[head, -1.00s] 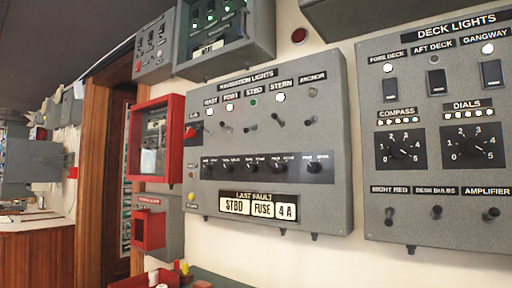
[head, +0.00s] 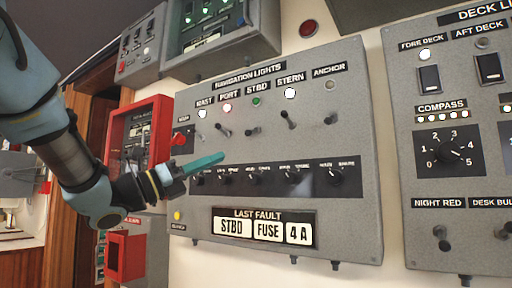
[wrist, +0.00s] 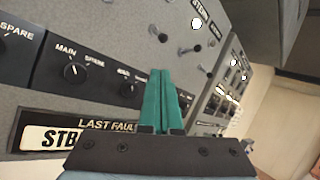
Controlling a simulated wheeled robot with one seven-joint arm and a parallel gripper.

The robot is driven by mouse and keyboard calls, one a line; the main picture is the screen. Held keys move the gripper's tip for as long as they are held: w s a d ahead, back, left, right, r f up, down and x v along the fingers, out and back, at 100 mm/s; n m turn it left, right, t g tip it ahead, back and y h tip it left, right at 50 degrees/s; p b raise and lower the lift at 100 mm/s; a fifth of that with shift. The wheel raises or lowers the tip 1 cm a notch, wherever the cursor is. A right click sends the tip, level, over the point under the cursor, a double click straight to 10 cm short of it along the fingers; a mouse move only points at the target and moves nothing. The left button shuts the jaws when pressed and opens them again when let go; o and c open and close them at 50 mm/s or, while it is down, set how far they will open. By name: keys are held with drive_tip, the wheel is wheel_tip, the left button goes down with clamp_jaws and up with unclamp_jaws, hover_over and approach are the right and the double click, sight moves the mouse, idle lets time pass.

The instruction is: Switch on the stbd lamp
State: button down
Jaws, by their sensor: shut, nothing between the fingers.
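The stbd lamp (head: 256,101) is a small green light on the grey navigation lights panel (head: 360,190) in the head view. It looks dull green, and I cannot tell if it is lit. The stbd switch (head: 250,131) is a dark toggle below it. My gripper (head: 220,157) is shut and empty, with teal fingers pointing right, below and left of the stbd switch, near the knob row. In the wrist view my gripper (wrist: 165,73) shows its fingertips together, close to the panel face. Toggles show beyond them, but I cannot tell which is stbd.
Neighbouring toggles stand close by: the port switch (head: 223,131) on the left and the stern switch (head: 288,120) on the right. Rotary knobs (head: 252,176) sit below. A red box (head: 155,105) is left of the panel.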

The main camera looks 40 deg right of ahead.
sight(253, 132)
drive_tip(key=shift+d+r, duration=0.15)
drive_tip(key=shift+r, duration=0.35)
drive_tip(key=shift+p+x, duration=2.1)
drive_tip(key=shift+x, duration=2.85)
drive_tip(key=shift+r, duration=0.15)
